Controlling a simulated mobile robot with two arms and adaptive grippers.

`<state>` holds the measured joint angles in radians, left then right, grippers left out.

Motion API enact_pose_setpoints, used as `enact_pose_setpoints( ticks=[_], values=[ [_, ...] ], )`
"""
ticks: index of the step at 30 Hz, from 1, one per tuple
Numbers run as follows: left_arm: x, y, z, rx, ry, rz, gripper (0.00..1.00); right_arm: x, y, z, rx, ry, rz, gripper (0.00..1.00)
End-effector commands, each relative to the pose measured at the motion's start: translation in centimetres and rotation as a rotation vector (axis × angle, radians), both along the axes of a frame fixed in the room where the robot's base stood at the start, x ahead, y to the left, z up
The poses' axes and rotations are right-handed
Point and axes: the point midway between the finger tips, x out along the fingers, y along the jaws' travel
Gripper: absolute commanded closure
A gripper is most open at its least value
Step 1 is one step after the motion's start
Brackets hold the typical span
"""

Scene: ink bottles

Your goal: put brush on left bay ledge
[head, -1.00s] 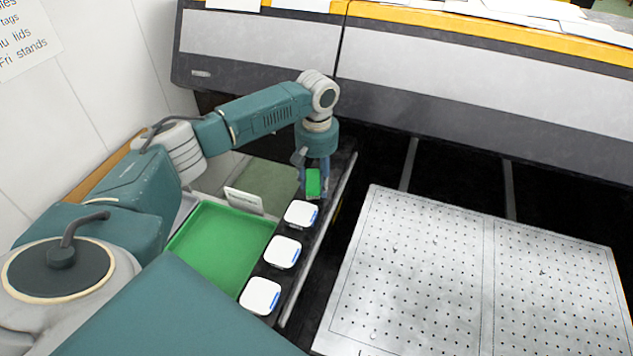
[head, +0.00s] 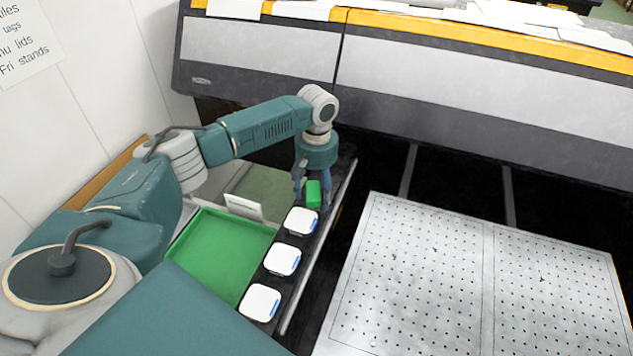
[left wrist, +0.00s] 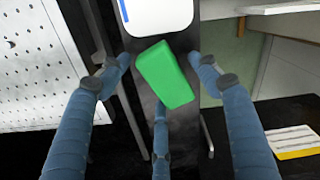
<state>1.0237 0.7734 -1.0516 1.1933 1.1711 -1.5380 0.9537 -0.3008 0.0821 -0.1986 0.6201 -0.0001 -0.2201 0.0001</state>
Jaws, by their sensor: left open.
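A green block, which I take for the brush (head: 313,194), rests on the far part of the narrow black ledge (head: 287,222), just beyond the row of white-lidded containers. My left gripper (head: 311,201) points down over it, with its fingers spread on either side. In the left wrist view, the brush (left wrist: 165,75) lies tilted on the dark ledge between the open fingers, with gaps at both sides; one more finger is near its lower end. My right gripper is not in view.
White-lidded containers (head: 282,259) line the ledge in front of the brush. A green tray (head: 222,254) lies left of the ledge, with a small white card (head: 244,207) behind it. A perforated metal plate (head: 470,285) lies to the right, and a large machine front (head: 480,88) stands behind.

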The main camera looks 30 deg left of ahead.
Motion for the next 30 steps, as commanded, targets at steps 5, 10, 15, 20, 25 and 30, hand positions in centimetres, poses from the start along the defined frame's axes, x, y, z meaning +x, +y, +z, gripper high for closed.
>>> enact_pose_setpoints(
  ticks=[5, 10, 15, 20, 25, 30],
  values=[
    [0.2, 0.0, 2.6, 0.000, -0.006, 0.000, 0.37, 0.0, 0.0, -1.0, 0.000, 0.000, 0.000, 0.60],
    [0.2, -0.1, 6.3, -0.003, -0.007, 0.000, 0.37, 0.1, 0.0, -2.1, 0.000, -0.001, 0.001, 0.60],
    [0.2, -0.1, 9.6, -0.001, -0.005, 0.001, 0.37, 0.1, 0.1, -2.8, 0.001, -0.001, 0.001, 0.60],
    [0.1, -0.1, 11.4, -0.001, -0.003, 0.001, 0.37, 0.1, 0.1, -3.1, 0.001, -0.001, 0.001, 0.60],
    [0.1, 0.0, 11.9, -0.001, -0.001, 0.000, 0.37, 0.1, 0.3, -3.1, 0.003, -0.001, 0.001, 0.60],
    [0.1, -0.1, 11.9, -0.001, -0.001, 0.000, 0.37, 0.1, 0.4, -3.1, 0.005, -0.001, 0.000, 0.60]
  ],
)
